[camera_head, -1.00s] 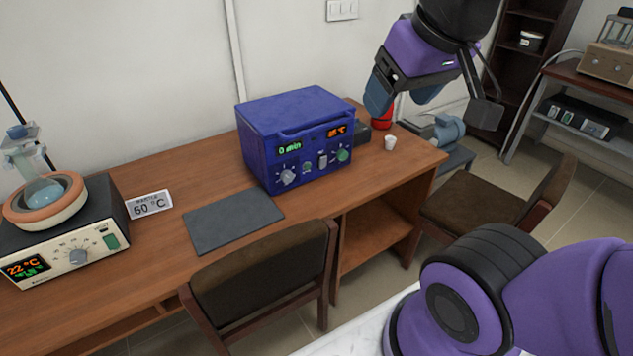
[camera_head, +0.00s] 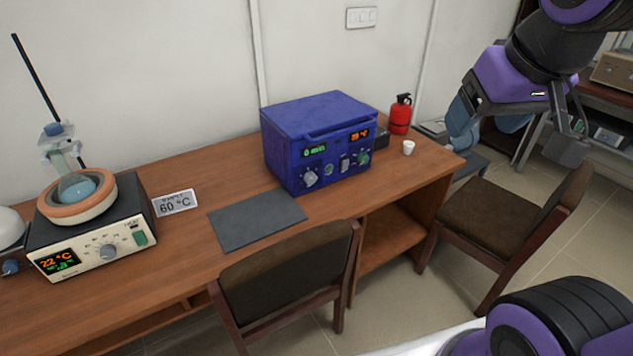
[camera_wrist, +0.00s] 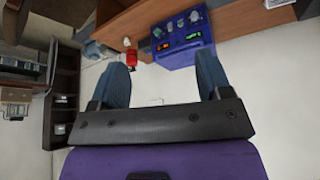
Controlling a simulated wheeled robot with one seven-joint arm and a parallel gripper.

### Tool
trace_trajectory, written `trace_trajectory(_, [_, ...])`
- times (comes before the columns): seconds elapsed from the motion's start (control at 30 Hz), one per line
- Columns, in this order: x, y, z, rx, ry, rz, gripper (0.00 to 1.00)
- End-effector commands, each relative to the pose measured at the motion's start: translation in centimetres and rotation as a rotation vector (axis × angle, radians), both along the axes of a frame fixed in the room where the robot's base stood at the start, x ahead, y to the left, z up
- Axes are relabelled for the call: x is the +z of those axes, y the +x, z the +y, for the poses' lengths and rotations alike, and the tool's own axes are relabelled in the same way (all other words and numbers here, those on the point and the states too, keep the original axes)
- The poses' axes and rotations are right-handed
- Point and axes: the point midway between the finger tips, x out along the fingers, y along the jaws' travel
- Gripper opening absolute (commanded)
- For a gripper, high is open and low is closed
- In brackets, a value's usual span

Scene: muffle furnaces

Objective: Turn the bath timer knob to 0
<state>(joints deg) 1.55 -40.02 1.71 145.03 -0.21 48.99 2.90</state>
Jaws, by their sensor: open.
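The blue bath (camera_head: 320,140) stands on the wooden desk, and its left green display reads about 0 min. The timer knob (camera_head: 310,178), a pale dial, is low on the left of its front panel. In the wrist view the bath (camera_wrist: 185,55) appears upside down beyond the fingers, with a pale knob (camera_wrist: 195,17) near its upper right. My gripper (camera_head: 486,135) hangs to the right of the desk, well apart from the bath. It is open, with nothing between its blue fingers (camera_wrist: 162,62). The knob's pointer is too small to read.
A heating unit with a flask (camera_head: 100,240), a 60 °C sign (camera_head: 175,202) and a dark mat (camera_head: 257,220) lie left of the bath. A white cup (camera_head: 408,147) and red extinguisher (camera_head: 400,115) are to its right. Two chairs (camera_head: 285,270) (camera_head: 490,215) stand before the desk.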

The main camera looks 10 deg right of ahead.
Motion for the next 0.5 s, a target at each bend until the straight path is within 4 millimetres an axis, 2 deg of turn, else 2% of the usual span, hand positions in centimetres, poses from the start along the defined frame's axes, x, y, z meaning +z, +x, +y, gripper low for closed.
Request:
trace_trajectory(0.33, [-2.3, 4.0, -0.2, -0.091, 0.003, 0.020, 0.71])
trace_trajectory(0.5, [-4.8, 7.3, -0.5, -0.165, 0.015, 0.034, 0.71])
